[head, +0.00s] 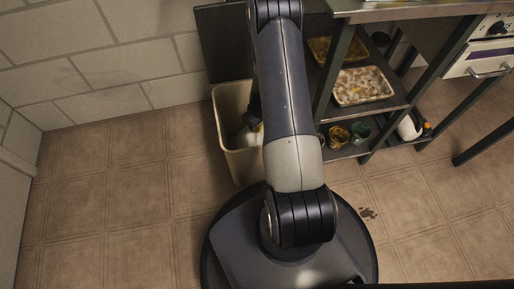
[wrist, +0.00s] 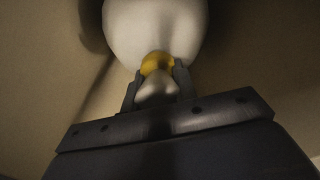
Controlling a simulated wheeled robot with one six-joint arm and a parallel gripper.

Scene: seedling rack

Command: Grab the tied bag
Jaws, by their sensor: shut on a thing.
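The tied bag (wrist: 155,30) is white and rounded, with a yellow tie (wrist: 157,64) at its neck. In the wrist view my gripper (wrist: 156,80) is shut on the neck of the bag, one finger on each side around the tie. In the head view the bag (head: 250,138) shows only in part inside a cream bin (head: 239,166). My arm hides the right part of the bin and most of the gripper there.
A dark metal rack stands right of the bin, with a tray (head: 362,86) on a shelf and small pots (head: 339,135) lower down. A tiled wall is at the left. The floor left of the bin is clear.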

